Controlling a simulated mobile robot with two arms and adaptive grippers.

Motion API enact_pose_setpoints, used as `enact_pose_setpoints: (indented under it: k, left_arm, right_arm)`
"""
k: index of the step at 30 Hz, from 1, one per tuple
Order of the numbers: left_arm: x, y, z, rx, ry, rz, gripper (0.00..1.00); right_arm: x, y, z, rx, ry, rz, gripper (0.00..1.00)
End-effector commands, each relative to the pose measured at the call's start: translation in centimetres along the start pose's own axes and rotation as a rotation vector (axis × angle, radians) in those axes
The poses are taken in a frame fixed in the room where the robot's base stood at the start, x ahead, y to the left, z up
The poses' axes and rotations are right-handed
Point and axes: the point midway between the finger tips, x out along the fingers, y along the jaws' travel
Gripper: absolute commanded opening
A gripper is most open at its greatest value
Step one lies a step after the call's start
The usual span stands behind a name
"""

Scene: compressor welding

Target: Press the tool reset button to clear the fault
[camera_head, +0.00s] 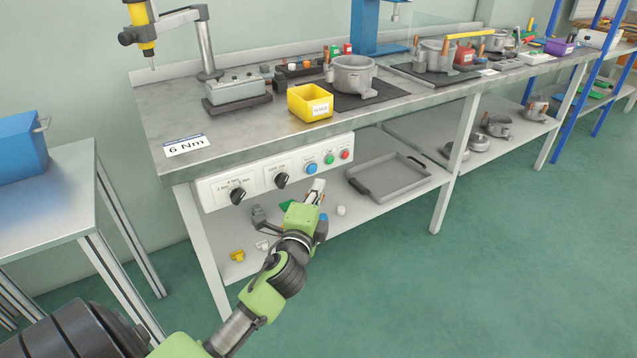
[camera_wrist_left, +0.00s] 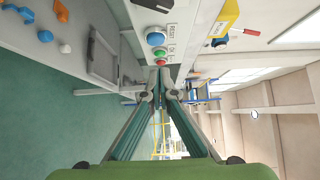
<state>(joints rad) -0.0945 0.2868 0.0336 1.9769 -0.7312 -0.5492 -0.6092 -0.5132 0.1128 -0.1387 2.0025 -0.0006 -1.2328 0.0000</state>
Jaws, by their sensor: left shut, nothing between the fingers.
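The control panel (camera_head: 222,190) is a white strip on the front edge of the steel workbench. It carries two black knobs and a row of blue, green and red buttons. The blue button (camera_head: 311,169) also shows in the left wrist view (camera_wrist_left: 156,38), beside a RESET label (camera_wrist_left: 171,33). The green button (camera_head: 329,159) and red button (camera_head: 345,155) are to its right. My left gripper (camera_head: 317,187) is shut and empty, just below the blue button in the head view. A gap to the panel cannot be judged. My right gripper is not in view.
A lower shelf under the bench holds a grey tray (camera_head: 390,177) and small loose parts. On the bench top stand a yellow bin (camera_head: 310,103), a torque tool (camera_head: 141,30) and a pot-like housing (camera_head: 353,75). The green floor in front is clear.

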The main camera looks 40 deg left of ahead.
Motion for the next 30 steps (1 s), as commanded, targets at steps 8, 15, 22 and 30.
enact_pose_setpoints:
  k: [8,15,22,30]
  left_arm:
    - [-4.7,0.2,-0.1,-0.002,0.000,0.005,0.00]
    - [-7.6,0.2,-0.1,-0.002,0.001,0.003,0.00]
    - [-8.1,0.1,-0.1,-0.001,0.001,0.001,0.00]
    - [-8.1,0.1,-0.1,-0.001,0.001,0.002,0.00]
  right_arm:
    - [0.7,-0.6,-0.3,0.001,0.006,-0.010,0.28]
    - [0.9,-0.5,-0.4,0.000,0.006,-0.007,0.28]
    - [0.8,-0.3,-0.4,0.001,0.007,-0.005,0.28]
    - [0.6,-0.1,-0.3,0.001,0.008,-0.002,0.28]
